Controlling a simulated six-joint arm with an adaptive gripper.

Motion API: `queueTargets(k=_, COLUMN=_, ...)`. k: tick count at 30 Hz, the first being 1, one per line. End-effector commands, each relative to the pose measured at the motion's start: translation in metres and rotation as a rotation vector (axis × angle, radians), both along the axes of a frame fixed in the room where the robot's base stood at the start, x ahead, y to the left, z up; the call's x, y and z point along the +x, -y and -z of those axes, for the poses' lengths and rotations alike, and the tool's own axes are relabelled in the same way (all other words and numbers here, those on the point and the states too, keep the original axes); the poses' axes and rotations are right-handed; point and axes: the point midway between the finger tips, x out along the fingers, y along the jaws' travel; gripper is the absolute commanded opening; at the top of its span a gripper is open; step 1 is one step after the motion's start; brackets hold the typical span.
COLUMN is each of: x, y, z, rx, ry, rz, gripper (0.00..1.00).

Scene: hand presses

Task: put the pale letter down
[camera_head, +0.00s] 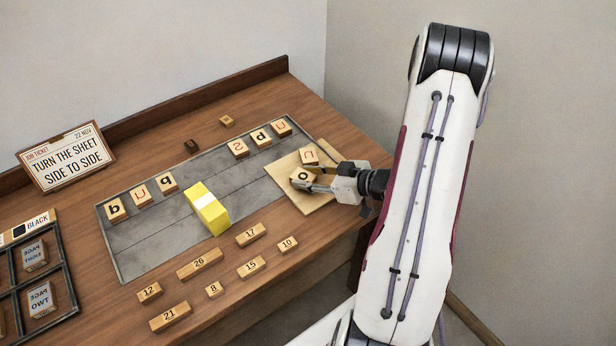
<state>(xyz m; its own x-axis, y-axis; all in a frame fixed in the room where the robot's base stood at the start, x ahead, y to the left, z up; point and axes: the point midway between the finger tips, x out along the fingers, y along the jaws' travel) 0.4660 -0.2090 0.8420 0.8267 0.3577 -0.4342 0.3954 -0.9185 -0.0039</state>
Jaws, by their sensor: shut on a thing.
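A pale wooden letter block marked with a dark "o" (300,175) is between the fingers of my gripper (312,182), which is shut on it. The block is over a tan square board (309,203) at the right of the table. I cannot tell whether it touches the board. A second pale block with a reddish letter (309,156) is on the board just behind it. The fingers partly hide the held block's lower side.
A grey slab (150,240) bears letter blocks in a left group (141,196) and a right group (261,139), with a yellow block (205,206) between. Numbered wooden pieces (199,263) lie in front. A job ticket (66,157) stands at left, above a dark compartmented tray (64,262).

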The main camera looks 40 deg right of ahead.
Motion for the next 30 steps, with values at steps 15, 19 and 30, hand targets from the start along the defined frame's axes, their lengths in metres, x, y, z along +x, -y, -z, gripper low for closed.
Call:
queueTargets(k=15, x=-0.0001, y=-0.0001, z=0.0031, rx=0.001, ry=0.0, rz=0.0, gripper=0.43)
queueTargets(k=19, x=0.0, y=-0.0001, z=0.003, rx=0.001, ry=0.0, rz=0.0, gripper=0.47)
queueTargets(k=30, x=-0.0001, y=-0.0001, z=0.0011, rx=0.0, ry=0.0, rz=0.0, gripper=0.47)
